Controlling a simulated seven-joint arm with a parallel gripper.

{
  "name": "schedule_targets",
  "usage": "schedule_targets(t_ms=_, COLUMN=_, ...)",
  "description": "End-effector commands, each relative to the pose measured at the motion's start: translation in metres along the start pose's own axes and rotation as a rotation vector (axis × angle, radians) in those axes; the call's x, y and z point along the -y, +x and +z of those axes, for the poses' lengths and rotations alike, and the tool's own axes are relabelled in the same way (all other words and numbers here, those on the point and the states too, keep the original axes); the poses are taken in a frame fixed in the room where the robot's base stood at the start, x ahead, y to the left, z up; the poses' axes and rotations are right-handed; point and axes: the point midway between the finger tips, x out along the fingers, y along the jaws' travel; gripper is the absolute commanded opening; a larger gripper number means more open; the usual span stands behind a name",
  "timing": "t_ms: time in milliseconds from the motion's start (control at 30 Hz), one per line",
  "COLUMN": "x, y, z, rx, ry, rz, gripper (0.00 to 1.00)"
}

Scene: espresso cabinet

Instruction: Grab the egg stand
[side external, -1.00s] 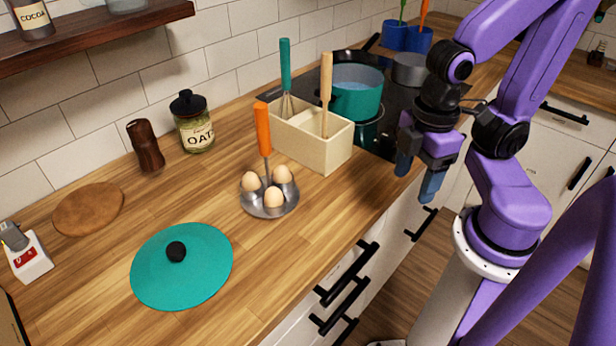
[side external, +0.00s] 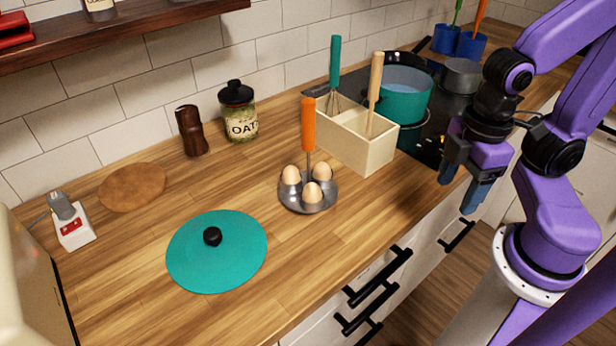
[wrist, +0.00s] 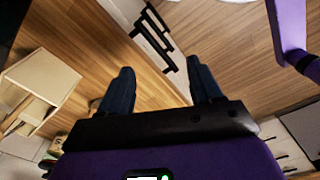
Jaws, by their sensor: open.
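The egg stand (side external: 308,194) is a round metal holder with three eggs and an upright orange handle (side external: 308,126). It stands on the wooden counter in the middle of the side view. My gripper (side external: 457,190) is open and empty at the counter's front edge, to the right of the stand and apart from it. In the wrist view my gripper's two dark fingers (wrist: 158,90) are spread wide with nothing between them. I cannot make out the egg stand in the wrist view.
A cream utensil box (side external: 366,155) with a whisk and a wooden-handled tool stands between the egg stand and the stove. A teal pot (side external: 407,100) is on the stove. A teal lid (side external: 217,262) lies left of the stand. Counter in front of the stand is clear.

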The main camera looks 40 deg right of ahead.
Motion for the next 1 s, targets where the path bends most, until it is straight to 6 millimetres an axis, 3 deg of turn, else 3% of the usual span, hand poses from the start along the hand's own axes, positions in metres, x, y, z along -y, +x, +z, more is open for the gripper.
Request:
schedule_targets(t_ms=300, x=0.0, y=0.0, z=0.0, rx=0.0, ry=0.0, rz=0.0, gripper=0.65)
schedule_targets(t_ms=333, x=0.0, y=0.0, z=0.0, rx=0.0, ry=0.0, rz=0.0, gripper=0.57)
schedule_targets(t_ms=667, x=-0.003, y=0.001, z=0.0, rx=0.005, ry=-0.015, rz=0.013, gripper=0.57)
schedule_targets(t_ms=767, x=-0.014, y=0.004, z=0.0, rx=0.024, ry=-0.082, rz=0.07, gripper=0.57)
schedule_targets(t_ms=1000, x=-0.072, y=0.007, z=-0.008, rx=0.134, ry=-0.453, rz=0.356, gripper=0.57)
